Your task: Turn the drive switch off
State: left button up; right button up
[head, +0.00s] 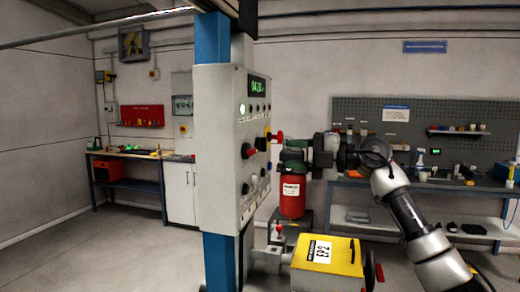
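A light grey control panel (226,135) is mounted on a blue column, its face turned to the right and seen at a steep angle. The labels are too small to read, so I cannot tell which is the drive switch. My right gripper (301,146) is to the right of the panel, pointing at its face and apparently apart from it. Its fingertips are not clear. My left gripper is not in view.
A red canister (292,196) with a green top shows under my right gripper. A yellow-lidded box (326,255) marked EP2 stands below, right of the column. A workbench (440,186) with a pegboard is at the back right. The floor at left (130,250) is clear.

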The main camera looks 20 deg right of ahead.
aim_at(255, 152)
jog(key=p+x, duration=0.2)
jog(key=x, duration=0.5)
jog(key=shift+w+a+r+p, duration=0.1)
jog(key=shift+a+p, duration=0.1)
jog(key=shift+p, duration=0.2)
jog(key=shift+w+a, duration=0.25)
jog(key=shift+a, duration=0.15)
grip_shut()
